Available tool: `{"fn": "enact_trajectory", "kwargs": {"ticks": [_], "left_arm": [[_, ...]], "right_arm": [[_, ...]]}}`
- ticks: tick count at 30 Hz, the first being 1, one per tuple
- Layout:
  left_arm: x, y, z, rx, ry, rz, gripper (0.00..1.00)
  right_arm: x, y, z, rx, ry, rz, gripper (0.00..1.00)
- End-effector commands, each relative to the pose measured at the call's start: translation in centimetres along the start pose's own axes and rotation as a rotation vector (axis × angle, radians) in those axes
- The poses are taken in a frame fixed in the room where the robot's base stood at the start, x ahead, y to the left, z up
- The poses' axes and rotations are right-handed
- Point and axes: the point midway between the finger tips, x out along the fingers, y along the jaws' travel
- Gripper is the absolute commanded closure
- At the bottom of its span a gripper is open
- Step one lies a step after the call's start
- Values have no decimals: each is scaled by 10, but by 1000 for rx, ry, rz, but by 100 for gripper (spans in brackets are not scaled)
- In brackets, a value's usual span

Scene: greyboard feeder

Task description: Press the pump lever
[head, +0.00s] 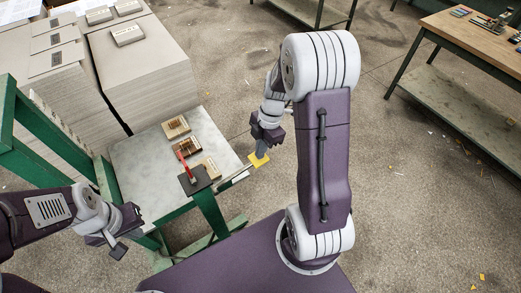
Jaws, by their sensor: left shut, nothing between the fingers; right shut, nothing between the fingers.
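A metal bar ending in a yellow pad (258,160) sticks out past the right edge of the small table; it looks like the pump lever (236,179). My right gripper (262,150) is shut and points down at the yellow pad, its fingertips at or just above it. I cannot tell whether they touch. My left gripper (118,250) is shut and empty, low at the left, in front of the table and away from the lever.
The small green-framed table (140,157) holds a dark plate (196,182) with a red-handled item (181,159) and several small blocks. Tall greyboard stacks (140,75) stand behind it. A wooden-topped workbench (480,45) stands at the far right. The floor between is mostly clear.

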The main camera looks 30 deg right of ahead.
Motion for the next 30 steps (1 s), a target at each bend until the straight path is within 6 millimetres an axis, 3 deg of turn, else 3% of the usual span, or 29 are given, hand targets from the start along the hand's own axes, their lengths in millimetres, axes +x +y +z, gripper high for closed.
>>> {"fn": "enact_trajectory", "kwargs": {"ticks": [8, 17, 30], "left_arm": [[18, 0, 2, 0, 0, 0, 100], [70, -1, 7, 0, 0, 0, 100], [123, -2, 13, 0, 0, 0, 100]], "right_arm": [[14, 0, 8, 4, 50, 1, 100], [56, 0, 29, 6, 252, 1, 100], [105, 0, 39, 0, 243, 0, 100]]}}
